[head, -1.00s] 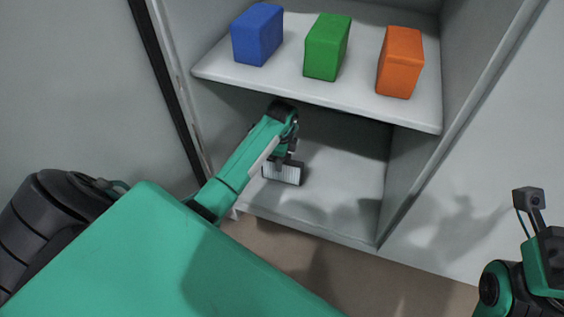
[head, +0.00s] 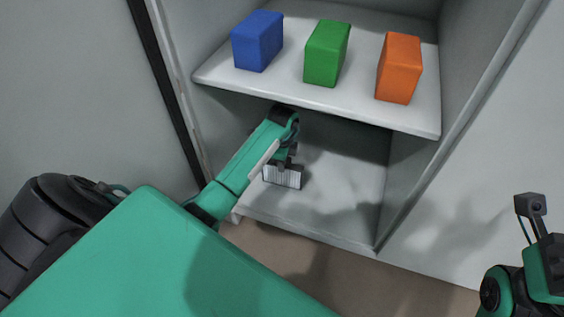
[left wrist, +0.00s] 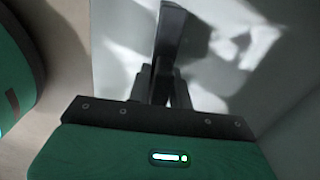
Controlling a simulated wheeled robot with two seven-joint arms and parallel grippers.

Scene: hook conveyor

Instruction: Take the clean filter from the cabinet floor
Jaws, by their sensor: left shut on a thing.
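The clean filter (head: 284,177) is a small white pleated block with a dark frame, low in the cabinet under the shelf. My left gripper (head: 286,163) reaches down into the lower compartment and is shut on the filter's top edge. The filter is close to the cabinet floor (head: 335,205); I cannot tell whether it touches it. In the left wrist view, the filter shows as a dark narrow bar (left wrist: 170,40) between the fingers (left wrist: 162,85). My right arm shows at the lower right of the head view, but its fingers are not visible.
The cabinet shelf (head: 300,98) hangs above my left forearm. It bears a blue block (head: 257,41), a green block (head: 326,53) and an orange block (head: 399,68). The cabinet's side walls flank the compartment. The floor to the filter's right is clear.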

